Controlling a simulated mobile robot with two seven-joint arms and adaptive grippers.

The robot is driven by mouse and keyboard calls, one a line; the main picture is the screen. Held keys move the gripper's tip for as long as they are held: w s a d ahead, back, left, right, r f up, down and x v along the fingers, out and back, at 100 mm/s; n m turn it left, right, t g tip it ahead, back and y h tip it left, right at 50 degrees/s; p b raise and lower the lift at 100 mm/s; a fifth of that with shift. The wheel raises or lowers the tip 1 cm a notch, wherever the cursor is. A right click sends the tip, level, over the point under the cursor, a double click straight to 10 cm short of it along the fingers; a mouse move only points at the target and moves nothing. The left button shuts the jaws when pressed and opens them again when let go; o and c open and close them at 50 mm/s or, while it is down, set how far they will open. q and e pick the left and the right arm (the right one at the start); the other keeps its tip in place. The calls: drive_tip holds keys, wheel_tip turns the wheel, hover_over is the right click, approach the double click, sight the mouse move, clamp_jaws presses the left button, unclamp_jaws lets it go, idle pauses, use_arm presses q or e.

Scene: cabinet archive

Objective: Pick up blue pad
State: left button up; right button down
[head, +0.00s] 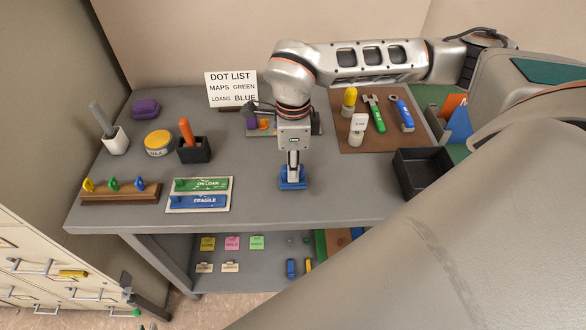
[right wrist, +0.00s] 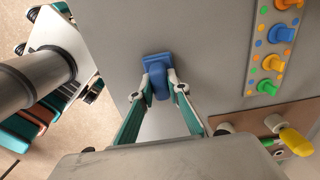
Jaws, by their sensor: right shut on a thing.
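The blue pad (head: 293,184) is at the front middle of the grey desktop, below my right gripper (head: 292,169). In the right wrist view the blue pad (right wrist: 157,62) has a flat block and a raised blue grip. The fingertips of my right gripper (right wrist: 160,82) are closed on that grip from both sides. The pad looks level and at or very near the desktop; I cannot tell whether it touches. My left gripper is not in view.
Green and blue label plates (head: 200,194) lie left of the pad. A black cup (head: 194,150) and yellow tin (head: 158,143) stand behind them. A black tray (head: 422,172) and brown tool mat (head: 380,140) are at the right. The desk's front edge is close to the pad.

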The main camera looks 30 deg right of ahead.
wheel_tip(320, 180, up, 20)
idle(0.5)
drive_tip(key=c, duration=2.8)
unclamp_jaws()
drive_tip(key=shift+f, duration=0.1)
clamp_jaws()
